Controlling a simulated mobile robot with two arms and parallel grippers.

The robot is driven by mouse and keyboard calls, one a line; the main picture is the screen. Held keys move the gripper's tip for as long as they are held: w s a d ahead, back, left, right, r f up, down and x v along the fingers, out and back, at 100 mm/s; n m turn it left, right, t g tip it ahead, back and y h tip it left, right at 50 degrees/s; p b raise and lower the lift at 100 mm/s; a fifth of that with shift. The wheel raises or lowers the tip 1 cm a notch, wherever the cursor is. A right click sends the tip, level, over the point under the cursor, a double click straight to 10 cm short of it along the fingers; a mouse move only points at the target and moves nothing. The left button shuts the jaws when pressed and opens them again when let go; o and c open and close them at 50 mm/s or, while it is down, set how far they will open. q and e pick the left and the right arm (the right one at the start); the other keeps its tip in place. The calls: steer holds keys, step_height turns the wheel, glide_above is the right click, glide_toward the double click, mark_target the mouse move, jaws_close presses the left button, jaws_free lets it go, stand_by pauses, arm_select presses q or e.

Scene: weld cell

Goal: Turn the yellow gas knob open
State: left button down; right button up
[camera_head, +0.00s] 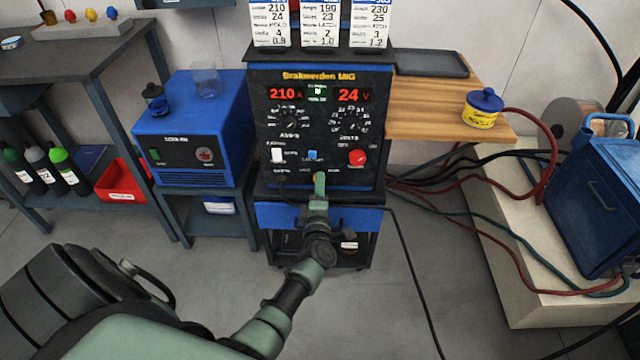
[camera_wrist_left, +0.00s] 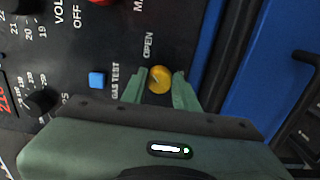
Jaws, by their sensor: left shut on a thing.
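The yellow gas knob (camera_wrist_left: 159,79) is on the black front panel of the welder (camera_head: 268,130), beside the word OPEN. My left gripper (camera_wrist_left: 160,88) has one finger on each side of the knob and is shut on it. In the head view my left gripper (camera_head: 319,183) reaches the lower middle of the panel and mostly hides the knob. The knob's exact turn angle is hard to tell. My right gripper is not in view.
A blue gas test button (camera_wrist_left: 97,80) is close to the knob. A red knob (camera_head: 357,157) and a white switch (camera_head: 278,155) are on the same panel. A blue machine (camera_head: 190,125) stands to the left, and a wooden shelf (camera_head: 420,110) to the right.

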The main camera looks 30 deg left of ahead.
arm_select(q)
steer(key=shift+f, duration=0.1)
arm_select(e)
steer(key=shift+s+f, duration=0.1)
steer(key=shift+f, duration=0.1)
arm_select(q)
steer(key=c, duration=1.1)
jaws_free()
steer(key=p+v, duration=0.1)
steer(key=v, duration=0.7)
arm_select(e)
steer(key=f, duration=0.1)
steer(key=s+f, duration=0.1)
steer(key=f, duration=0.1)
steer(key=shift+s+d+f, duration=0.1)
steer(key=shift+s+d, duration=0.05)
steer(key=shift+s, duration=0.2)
